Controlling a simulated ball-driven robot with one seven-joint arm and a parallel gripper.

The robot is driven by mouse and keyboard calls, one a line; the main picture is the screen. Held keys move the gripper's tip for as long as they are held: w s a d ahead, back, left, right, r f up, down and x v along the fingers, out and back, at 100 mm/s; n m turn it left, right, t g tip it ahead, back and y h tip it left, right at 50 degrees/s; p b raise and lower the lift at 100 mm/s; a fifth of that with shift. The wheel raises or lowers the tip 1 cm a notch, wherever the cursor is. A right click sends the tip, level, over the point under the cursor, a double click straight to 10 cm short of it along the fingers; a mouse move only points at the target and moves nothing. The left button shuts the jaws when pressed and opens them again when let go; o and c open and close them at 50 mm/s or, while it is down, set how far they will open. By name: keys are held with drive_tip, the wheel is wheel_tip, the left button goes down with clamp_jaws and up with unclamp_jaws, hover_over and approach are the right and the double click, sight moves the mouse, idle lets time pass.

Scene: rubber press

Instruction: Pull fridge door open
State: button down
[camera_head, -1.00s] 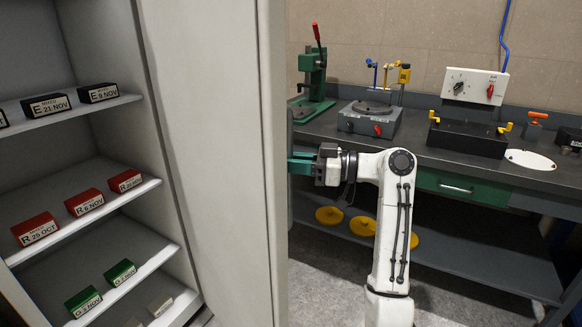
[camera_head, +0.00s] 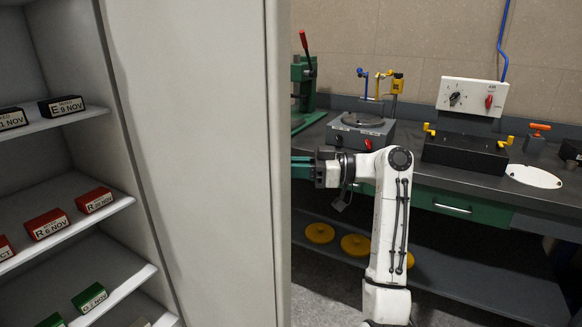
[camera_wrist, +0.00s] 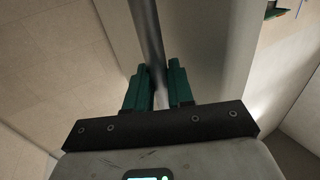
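The fridge door (camera_head: 195,160) stands open as a tall pale panel in the head view. Its inner face is toward me, and the shelves show to its left. My gripper (camera_head: 299,167) is at the door's far side, just right of its edge, with its fingertips partly hidden by the door. In the wrist view, the handle (camera_wrist: 146,30) is a round grey bar running between the two green fingers of my gripper (camera_wrist: 161,80). The fingers are close on both sides of the bar and appear shut on it.
The fridge shelves (camera_head: 75,235) hold labelled black, red and green blocks. A dark workbench (camera_head: 415,165) with a green press (camera_head: 304,85) and other devices stands behind my arm. Yellow discs (camera_head: 355,245) lie on its lower shelf. Some grey floor shows below.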

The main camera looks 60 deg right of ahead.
drive_tip(key=c, duration=1.4)
unclamp_jaws()
drive_tip(key=shift+w+a+r+y, duration=0.2)
drive_tip(key=shift+w+a+y, duration=0.1)
drive_tip(key=shift+w+a, duration=0.2)
drive_tip(key=shift+o, duration=1)
drive_tip(key=shift+w+a+f, duration=0.1)
drive_tip(key=shift+w+a, duration=0.05)
drive_tip(key=shift+w, duration=0.05)
drive_tip(key=shift+o, duration=0.6)
drive_tip(key=shift+s, duration=0.2)
drive_tip(key=shift+s+d+f, duration=0.1)
drive_tip(key=shift+d, duration=0.15)
drive_tip(key=v, duration=1)
drive_tip(key=shift+s, duration=0.3)
drive_tip(key=shift+d, duration=0.2)
